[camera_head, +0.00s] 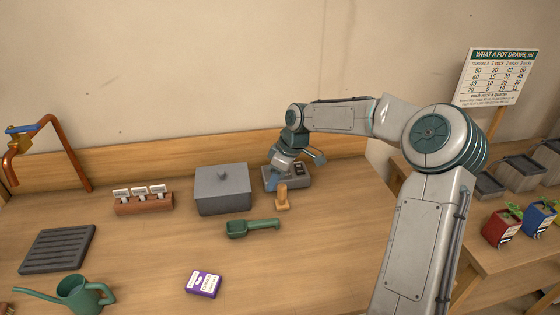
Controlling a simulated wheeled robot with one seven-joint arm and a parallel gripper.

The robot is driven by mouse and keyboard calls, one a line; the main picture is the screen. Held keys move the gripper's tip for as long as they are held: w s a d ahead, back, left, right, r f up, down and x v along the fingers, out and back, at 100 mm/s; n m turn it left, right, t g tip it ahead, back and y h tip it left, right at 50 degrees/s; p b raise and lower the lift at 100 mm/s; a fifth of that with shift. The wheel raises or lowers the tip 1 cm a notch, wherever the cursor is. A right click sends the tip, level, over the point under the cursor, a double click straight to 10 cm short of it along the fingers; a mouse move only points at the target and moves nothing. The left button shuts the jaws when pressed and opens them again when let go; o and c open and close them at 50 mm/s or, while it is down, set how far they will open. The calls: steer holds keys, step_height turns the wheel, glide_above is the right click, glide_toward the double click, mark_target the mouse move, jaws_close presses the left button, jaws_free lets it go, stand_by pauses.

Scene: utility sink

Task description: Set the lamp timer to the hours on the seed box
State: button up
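A purple and white box (203,283), which looks like the seed box, lies on the bench near the front. Its print is too small to read. A grey device (299,182), which looks like the lamp timer, sits at the back of the bench, right of a lidded grey box. It has dark parts on its right side. My gripper (275,179) points down at the left part of this device and hides much of it. I cannot tell whether it touches the device or whether its fingers are open. No dial setting can be read.
A wooden peg-like object (282,197) stands just in front of the device. A lidded grey box (222,190), green scoop (252,228), label rack (144,203), slatted tray (58,249) and watering can (78,294) are around. A chart (497,77) stands right.

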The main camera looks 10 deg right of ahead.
steer(key=w+d+r+t+y+p, duration=0.1)
steer(key=w+d+r+t+y, duration=0.25)
steer(key=w+d, duration=0.7)
steer(key=shift+y, duration=0.35)
steer(key=p+x, duration=0.1)
steer(key=x, duration=0.2)
steer(key=p+x, duration=0.1)
steer(key=x, duration=0.3)
steer(key=s+p+x, duration=0.1)
steer(key=x, duration=0.3)
steer(key=shift+w+f, duration=0.1)
steer(key=shift+f, duration=0.5)
jaws_close()
